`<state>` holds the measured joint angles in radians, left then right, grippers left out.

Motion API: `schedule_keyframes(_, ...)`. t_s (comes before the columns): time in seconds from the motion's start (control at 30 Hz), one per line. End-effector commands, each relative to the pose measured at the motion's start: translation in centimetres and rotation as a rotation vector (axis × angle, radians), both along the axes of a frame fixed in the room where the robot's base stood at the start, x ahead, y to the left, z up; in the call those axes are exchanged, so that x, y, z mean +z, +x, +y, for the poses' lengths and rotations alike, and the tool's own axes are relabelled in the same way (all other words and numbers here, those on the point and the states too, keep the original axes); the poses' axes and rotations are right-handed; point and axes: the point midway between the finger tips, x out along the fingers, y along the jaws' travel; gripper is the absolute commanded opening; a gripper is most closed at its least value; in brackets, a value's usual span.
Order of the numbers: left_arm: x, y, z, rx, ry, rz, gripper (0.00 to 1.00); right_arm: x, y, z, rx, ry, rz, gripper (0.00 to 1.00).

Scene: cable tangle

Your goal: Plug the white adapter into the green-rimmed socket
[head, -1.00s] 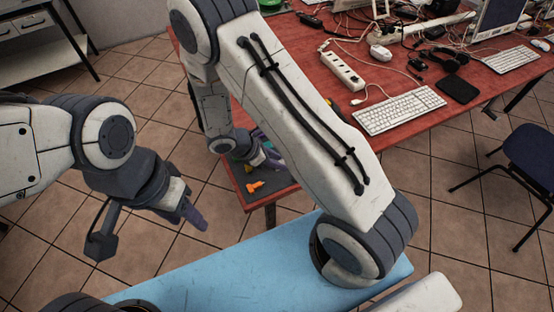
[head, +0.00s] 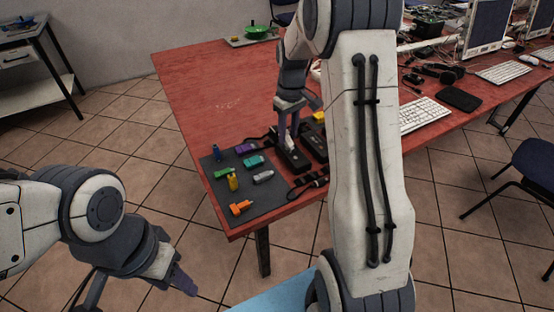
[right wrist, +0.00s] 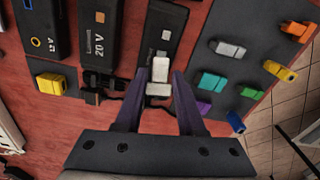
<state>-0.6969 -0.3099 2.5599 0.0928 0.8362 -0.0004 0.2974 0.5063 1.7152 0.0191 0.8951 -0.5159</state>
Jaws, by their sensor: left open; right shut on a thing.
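My right gripper (right wrist: 158,101) is shut on the white adapter (right wrist: 160,70), which sits between its two purple fingers. The adapter's far end lies at the near end of a black block (right wrist: 167,25), and I cannot tell whether it touches. I cannot make out a green rim on any socket in either view. My left gripper (head: 183,281) is open and empty above the floor at the lower left.
A dark mat (head: 213,169) holds several coloured connectors, including an orange one (head: 241,207) near the table corner. Other labelled black blocks (right wrist: 98,35) and a yellow connector (right wrist: 51,83) lie left in the wrist view. The red table (head: 200,90) is clear at the back left.

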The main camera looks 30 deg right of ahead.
Motion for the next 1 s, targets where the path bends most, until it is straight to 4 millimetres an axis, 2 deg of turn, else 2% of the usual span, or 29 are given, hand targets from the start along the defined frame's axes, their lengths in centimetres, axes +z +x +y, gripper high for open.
schedule_keyframes(0.03,-2.2,0.0,0.0,0.0,0.0,0.0,0.5,-0.8,0.1,-1.0,-0.094,0.005,-0.051,0.0)
schedule_keyframes(0.2,-6.1,0.0,0.0,0.0,0.0,0.0,0.5,-0.3,0.2,-3.9,-0.431,-0.002,-0.229,0.0)
schedule_keyframes(0.4,-9.4,0.0,0.0,0.0,0.0,0.0,0.5,0.6,-0.2,-6.8,-0.738,-0.068,-0.395,0.0)
schedule_keyframes(0.63,-13.0,0.0,0.0,0.0,0.0,0.0,0.5,1.4,-1.2,-9.6,-1.007,-0.174,-0.54,0.0)
schedule_keyframes(0.77,-15.7,0.0,0.0,0.0,0.0,0.0,0.5,1.6,-2.3,-11.3,-1.164,-0.26,-0.616,0.0)
schedule_keyframes(0.9,-19.4,0.0,0.0,0.0,0.0,0.0,0.5,2.0,-4.3,-13.7,-1.359,-0.394,-0.707,0.0)
schedule_keyframes(1.0,-21.3,0.0,0.0,0.0,0.0,0.0,0.5,2.6,-5.8,-15.1,-1.466,-0.481,-0.749,0.0)
